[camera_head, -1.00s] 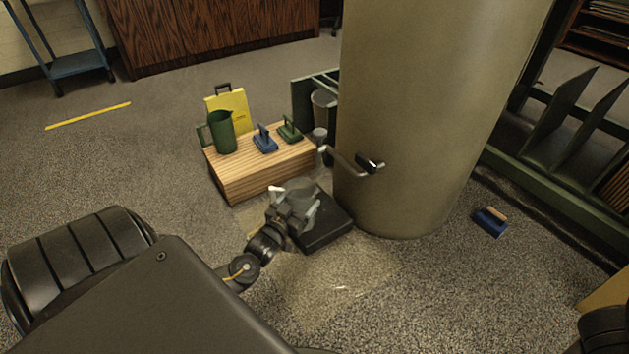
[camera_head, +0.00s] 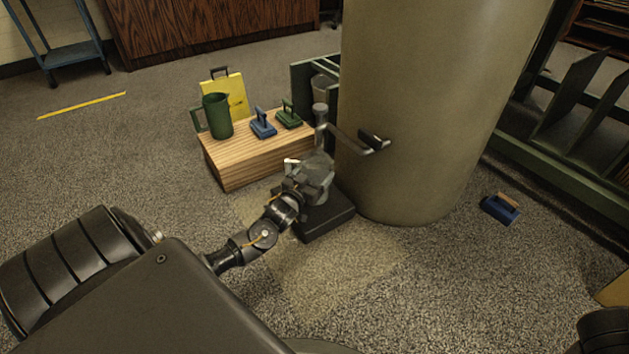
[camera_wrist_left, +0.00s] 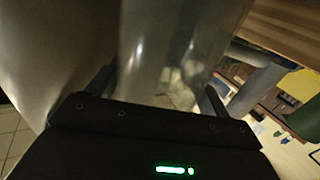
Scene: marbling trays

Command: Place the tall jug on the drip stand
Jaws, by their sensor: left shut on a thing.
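My left gripper (camera_head: 308,182) is shut on a clear, see-through jug (camera_head: 318,168) at the foot of the big column. The jug looks roughly upright. In the left wrist view the clear jug (camera_wrist_left: 172,48) stands between the two fingers. A low black block, seemingly the drip stand (camera_head: 330,219), sits on the floor against the column. The jug's lower end overlaps the stand's back part in the head view. The gripper hides part of it, so I cannot tell whether it touches the stand. My right gripper is not in view.
A thick beige column (camera_head: 430,130) stands right behind the stand, with a bent metal pipe and black handle (camera_head: 374,140) jutting out above. A wooden box (camera_head: 255,160) at the left holds a green jug (camera_head: 217,116) and two handled blocks. A blue block (camera_head: 500,209) lies right.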

